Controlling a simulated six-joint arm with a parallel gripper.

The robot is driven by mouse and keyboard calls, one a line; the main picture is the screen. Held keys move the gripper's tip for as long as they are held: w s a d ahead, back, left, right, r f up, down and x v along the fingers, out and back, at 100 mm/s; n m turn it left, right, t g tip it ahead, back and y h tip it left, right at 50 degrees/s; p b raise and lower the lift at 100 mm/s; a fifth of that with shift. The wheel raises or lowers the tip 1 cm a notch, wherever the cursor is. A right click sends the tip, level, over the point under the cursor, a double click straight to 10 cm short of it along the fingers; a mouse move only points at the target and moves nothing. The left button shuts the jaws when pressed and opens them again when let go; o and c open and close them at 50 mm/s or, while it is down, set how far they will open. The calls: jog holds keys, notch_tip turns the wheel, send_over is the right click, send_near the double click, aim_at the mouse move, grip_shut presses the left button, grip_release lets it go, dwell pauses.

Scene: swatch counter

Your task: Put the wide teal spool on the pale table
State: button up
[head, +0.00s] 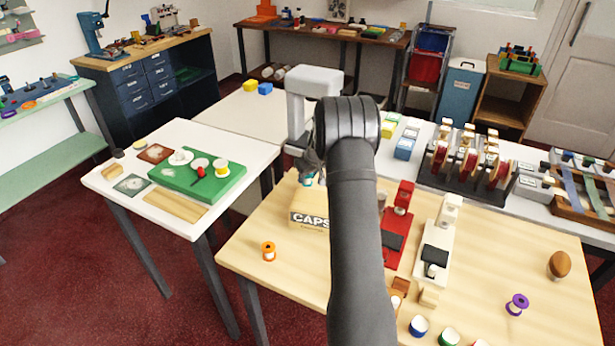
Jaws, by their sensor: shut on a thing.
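My gripper (304,164) is at the back left of the pale wooden table (285,285), just above the CAPS box. It is shut on the teal spool (309,180), of which only a small teal patch shows below the fingers. My forearm and the gripper hide the rest, so its width and whether it touches the box cannot be told. A white-topped table (230,138) stands to the left, apart from the wooden one.
The CAPS box (309,209) stands under my gripper. An orange spool (268,251) is in front of it. Red (399,225) and white (437,250) devices stand right of my arm. A purple spool (517,304) and a brown egg-shaped thing (559,264) lie further right, with bare wood between.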

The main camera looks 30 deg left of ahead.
jog(key=shift+f, duration=0.25)
jog(key=o, duration=1)
jog(key=shift+c, duration=0.2)
jog(key=v, duration=1.2)
jog(key=shift+s, duration=0.1)
